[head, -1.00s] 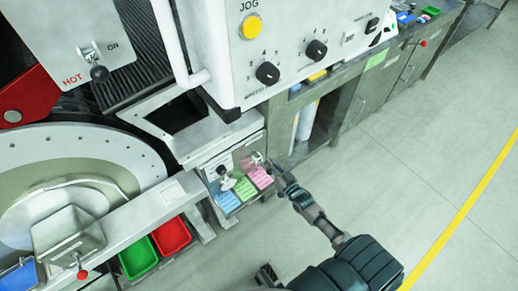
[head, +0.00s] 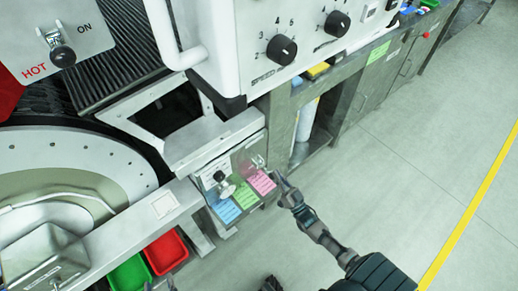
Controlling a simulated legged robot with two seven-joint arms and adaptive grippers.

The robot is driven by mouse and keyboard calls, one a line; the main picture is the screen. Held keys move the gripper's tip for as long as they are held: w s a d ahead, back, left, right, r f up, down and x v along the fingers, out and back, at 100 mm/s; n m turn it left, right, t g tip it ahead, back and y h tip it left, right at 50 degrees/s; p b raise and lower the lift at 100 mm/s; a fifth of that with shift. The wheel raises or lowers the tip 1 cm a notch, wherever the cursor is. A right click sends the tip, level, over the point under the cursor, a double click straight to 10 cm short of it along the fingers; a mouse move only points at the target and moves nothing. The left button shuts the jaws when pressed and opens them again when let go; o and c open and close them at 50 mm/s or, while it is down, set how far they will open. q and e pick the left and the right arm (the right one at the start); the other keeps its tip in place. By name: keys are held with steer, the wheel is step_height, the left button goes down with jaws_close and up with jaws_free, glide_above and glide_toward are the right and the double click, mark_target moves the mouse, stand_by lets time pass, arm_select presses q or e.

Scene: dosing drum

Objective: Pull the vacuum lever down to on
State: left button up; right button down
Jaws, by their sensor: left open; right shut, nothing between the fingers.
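A small white panel box (head: 208,172) sits low at the centre, with blue, green and pink labels along its lower edge. A lever with a rounded grey knob (head: 222,184) stands out from its left part. A second, smaller metal lever (head: 259,162) sits on its right part, beside my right gripper. The panel lettering is too small to read, so I cannot tell which is the vacuum lever. My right gripper (head: 277,178) is shut and empty, close to the pink label. My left gripper (head: 160,285) is open, only its tips showing at the bottom edge.
A HOT/ON lever (head: 61,50) is at the upper left. A white control box (head: 290,45) with black dials overhangs above. The round drum (head: 75,160) fills the left. Green (head: 131,275) and red (head: 166,252) bins are below. Clear floor (head: 420,150) lies right.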

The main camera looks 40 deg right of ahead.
arm_select(q)
step_height(320, 180, up, 6)
steer(key=w+d+t+h+b, duration=0.1)
steer(key=t+b, duration=0.1)
steer(key=t, duration=0.2)
steer(key=shift+w+t, duration=0.15)
steer(key=shift+t, duration=0.25)
arm_select(e)
steer(key=shift+s+f, duration=0.3)
steer(key=shift+f, duration=0.65)
